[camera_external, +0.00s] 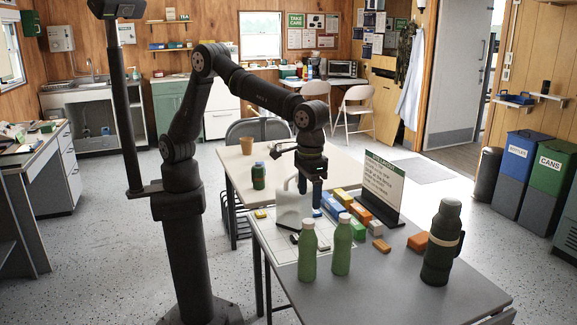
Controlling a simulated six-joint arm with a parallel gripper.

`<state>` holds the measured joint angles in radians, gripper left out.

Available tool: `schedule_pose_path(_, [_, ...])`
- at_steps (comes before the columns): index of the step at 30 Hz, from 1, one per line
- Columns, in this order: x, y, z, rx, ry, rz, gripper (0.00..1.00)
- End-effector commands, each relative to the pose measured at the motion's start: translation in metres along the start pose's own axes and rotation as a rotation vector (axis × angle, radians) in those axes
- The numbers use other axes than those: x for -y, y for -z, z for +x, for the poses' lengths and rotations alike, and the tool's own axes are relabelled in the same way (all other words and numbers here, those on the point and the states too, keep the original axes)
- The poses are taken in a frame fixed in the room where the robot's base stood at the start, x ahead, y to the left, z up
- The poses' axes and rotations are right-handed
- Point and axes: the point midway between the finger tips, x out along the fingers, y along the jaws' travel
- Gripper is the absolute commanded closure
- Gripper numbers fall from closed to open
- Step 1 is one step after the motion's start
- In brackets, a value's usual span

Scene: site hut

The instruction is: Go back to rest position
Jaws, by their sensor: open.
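My gripper (310,192) points down over the far part of the grey table (440,297). It is open, and I see nothing held between its fingers. It is just right of a pale translucent jug (290,210) and above a row of coloured blocks (345,197). The jug hides part of the space beside the gripper. I cannot tell whether the fingers touch the jug or the blocks.
Two green bottles (308,252) (342,245) stand at the front. A dark green flask (441,245) stands right, near an orange block (418,241). A sign (382,185) stands behind the blocks.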

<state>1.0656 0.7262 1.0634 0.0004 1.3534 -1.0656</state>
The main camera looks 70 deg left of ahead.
Motion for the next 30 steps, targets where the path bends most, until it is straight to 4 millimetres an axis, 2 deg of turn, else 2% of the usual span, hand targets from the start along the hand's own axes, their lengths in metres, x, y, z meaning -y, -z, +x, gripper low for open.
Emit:
schedule_pose_path(5, [0.0, 0.0, 0.007, 0.0, 0.001, 0.0, 0.29])
schedule_pose_path(8, [0.0, 0.0, 0.019, 0.001, 0.002, 0.0, 0.29])
schedule_pose_path(24, [0.001, 0.0, 0.126, 0.002, 0.004, 0.0, 0.29])
schedule_pose_path(27, [-0.001, 0.001, 0.1, -0.002, -0.005, 0.0, 0.29])
schedule_pose_path(30, [0.0, 0.0, 0.087, -0.001, -0.002, 0.0, 0.29])
